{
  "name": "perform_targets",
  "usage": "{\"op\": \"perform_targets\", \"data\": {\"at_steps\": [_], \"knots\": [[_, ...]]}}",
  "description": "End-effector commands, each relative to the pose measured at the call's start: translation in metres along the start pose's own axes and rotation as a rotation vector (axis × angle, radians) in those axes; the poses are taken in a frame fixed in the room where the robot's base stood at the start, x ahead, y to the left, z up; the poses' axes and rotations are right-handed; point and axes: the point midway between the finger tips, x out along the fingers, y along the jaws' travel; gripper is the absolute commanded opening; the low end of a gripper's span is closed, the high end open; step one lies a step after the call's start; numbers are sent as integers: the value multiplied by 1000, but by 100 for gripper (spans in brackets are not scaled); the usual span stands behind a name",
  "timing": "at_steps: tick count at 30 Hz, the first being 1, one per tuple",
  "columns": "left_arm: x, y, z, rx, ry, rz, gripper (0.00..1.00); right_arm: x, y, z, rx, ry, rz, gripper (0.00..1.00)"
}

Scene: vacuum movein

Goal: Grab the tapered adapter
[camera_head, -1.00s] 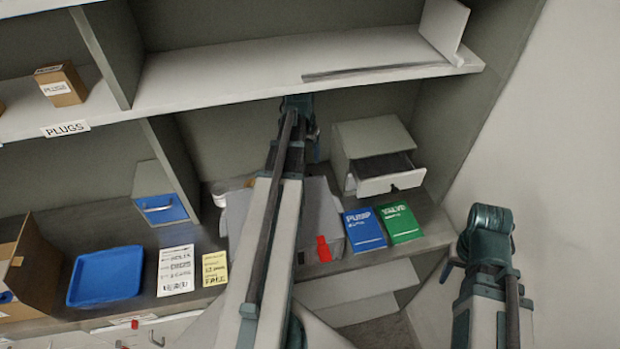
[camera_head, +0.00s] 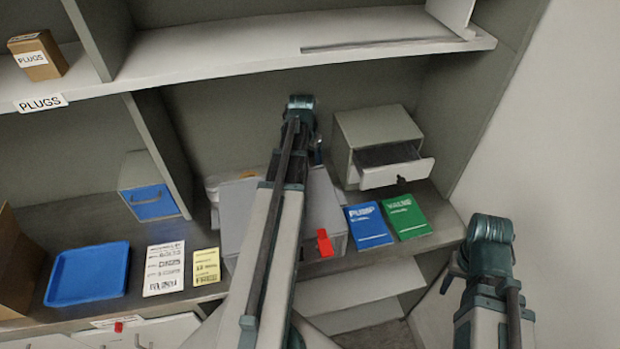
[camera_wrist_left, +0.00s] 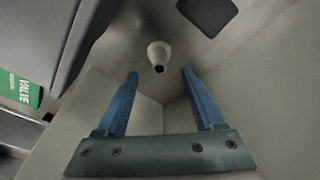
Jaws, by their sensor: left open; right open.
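In the left wrist view a small cream tapered piece (camera_wrist_left: 158,55) with a dark round hole stands on a grey surface; it looks like the tapered adapter. My left gripper (camera_wrist_left: 160,75) is open, with its two blue fingers apart. The piece appears beyond the fingertips, roughly midway between them, and nothing is held. I do not make out the adapter in the head view, where my left arm covers part of the bench.
A grey cabinet with an open drawer (camera_head: 396,172) stands right of my left arm. Blue PUMP (camera_head: 368,226) and green VALVE (camera_head: 406,217) booklets lie before it. A grey box (camera_head: 235,215) is partly behind my arm. A blue tray (camera_head: 88,274) lies left; a shelf (camera_head: 230,62) runs above.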

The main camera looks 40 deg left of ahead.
Motion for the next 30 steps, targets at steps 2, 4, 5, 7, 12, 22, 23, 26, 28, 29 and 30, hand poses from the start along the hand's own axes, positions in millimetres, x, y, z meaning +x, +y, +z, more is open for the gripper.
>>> {"op": "perform_targets", "data": {"at_steps": [2, 4, 5, 7, 12, 22, 23, 26, 28, 29, 30], "knots": [[2, 0, 0, 0, 0, 0, 70, 2, 0, 0, 0, 0, 0, 50], [7, 0, 1, 0, 0, 0, 70, 7, -1, 0, 0, 0, 0, 50], [10, 0, 2, 0, 0, 0, 70, 10, -1, -1, 0, 0, 0, 50], [17, 0, 3, 0, 0, 0, 70, 17, -2, -1, 0, 0, 0, 50], [39, 1, 6, 0, 0, 0, 70, 39, -4, -2, 0, 0, 0, 50], [52, 1, 5, 0, 0, 0, 70, 51, -5, -3, 0, 0, 0, 50], [51, 1, 5, 0, 0, 0, 70, 51, -5, -3, 0, 0, 0, 50], [51, 0, 5, 0, 0, 0, 64, 51, -5, -3, 0, 0, 0, 50], [51, 0, 5, 0, 0, 0, 52, 51, -5, -3, 0, 0, 0, 50], [51, 0, 5, 0, 0, 0, 46, 51, -5, -3, 0, 0, 0, 50], [51, 0, 5, 0, 0, 0, 39, 51, -5, -3, 0, 0, 0, 50]]}}
